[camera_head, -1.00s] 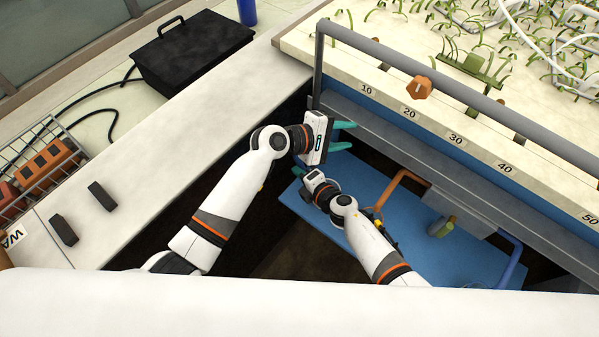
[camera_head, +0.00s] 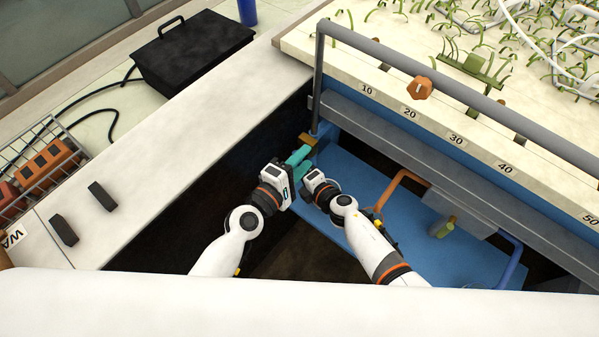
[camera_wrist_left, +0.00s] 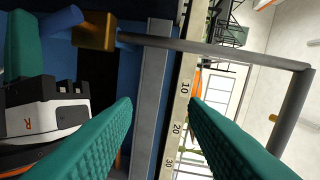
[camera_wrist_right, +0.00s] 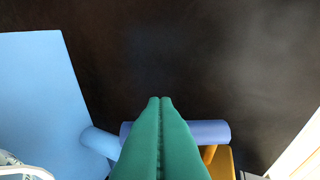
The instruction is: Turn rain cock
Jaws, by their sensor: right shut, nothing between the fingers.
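A brass cock body (camera_head: 308,139) sits at the foot of the grey pipe by the flume's left end. It also shows in the left wrist view (camera_wrist_left: 94,31), with a blue bar handle (camera_wrist_left: 60,20) beside it. The blue bar (camera_wrist_right: 210,130) and part of the brass body (camera_wrist_right: 222,163) show in the right wrist view. My right gripper (camera_wrist_right: 160,100) is shut and empty; its fingertips overlap the bar in that view, and contact cannot be told. My left gripper (camera_wrist_left: 160,103) is open and empty; in the head view its teal fingers (camera_head: 298,156) are close below the brass body.
The grey pipe (camera_head: 450,95) runs along the flume's edge above an orange knob (camera_head: 418,88). A blue shelf (camera_head: 375,190) with an orange pipe (camera_head: 390,190) lies below. My two grippers are very close together.

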